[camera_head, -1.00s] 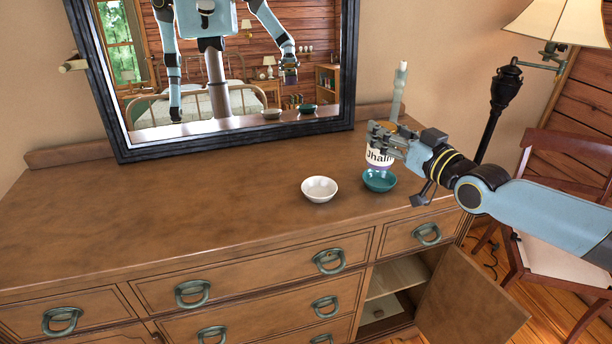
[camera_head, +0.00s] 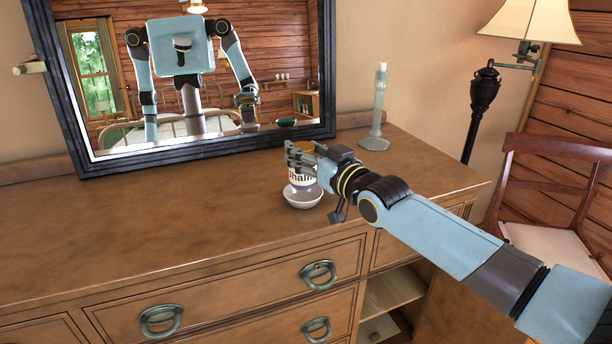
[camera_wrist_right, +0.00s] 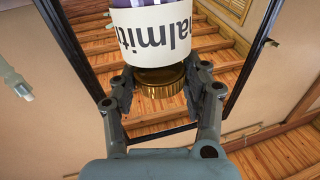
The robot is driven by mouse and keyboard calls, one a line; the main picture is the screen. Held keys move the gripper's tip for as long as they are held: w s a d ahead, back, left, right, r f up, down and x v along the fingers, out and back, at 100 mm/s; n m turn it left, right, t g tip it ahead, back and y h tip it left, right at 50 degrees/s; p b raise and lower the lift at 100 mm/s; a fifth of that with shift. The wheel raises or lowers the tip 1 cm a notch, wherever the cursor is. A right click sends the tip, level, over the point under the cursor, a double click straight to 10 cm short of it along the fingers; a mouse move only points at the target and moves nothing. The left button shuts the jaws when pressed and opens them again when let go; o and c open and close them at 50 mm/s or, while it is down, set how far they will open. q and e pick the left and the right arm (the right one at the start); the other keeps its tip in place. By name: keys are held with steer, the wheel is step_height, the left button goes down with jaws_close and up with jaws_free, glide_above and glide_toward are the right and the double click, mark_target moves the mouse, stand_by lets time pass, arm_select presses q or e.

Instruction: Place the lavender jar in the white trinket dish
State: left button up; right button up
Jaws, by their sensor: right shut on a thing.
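The lavender jar (camera_head: 302,178) has a white label with dark lettering, and a purple part and a gold lid (camera_wrist_right: 160,80) show in the right wrist view. My right gripper (camera_head: 304,154) is shut on the jar near its lid and holds it upright. The white trinket dish (camera_head: 304,199) sits on the dresser top, directly below the jar in the head view. The jar's base overlaps the dish's opening in the picture; I cannot tell whether it touches. My left gripper is not directly in view.
The wooden dresser (camera_head: 180,230) is clear to the left. A framed mirror (camera_head: 200,148) leans at the back. A pale candlestick (camera_head: 376,125) stands behind my right arm. The teal dish is hidden, except for its reflection. A lower cabinet door is open.

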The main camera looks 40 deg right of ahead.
step_height(320, 180, down, 4)
steer(key=b, duration=0.2)
steer(key=shift+r+b, duration=0.15)
steer(key=shift+b, duration=0.25)
steer(key=shift+r, duration=0.25)
steer(key=shift+f, duration=0.2)
steer(key=o, duration=1.3)
steer(key=shift+o, duration=0.2)
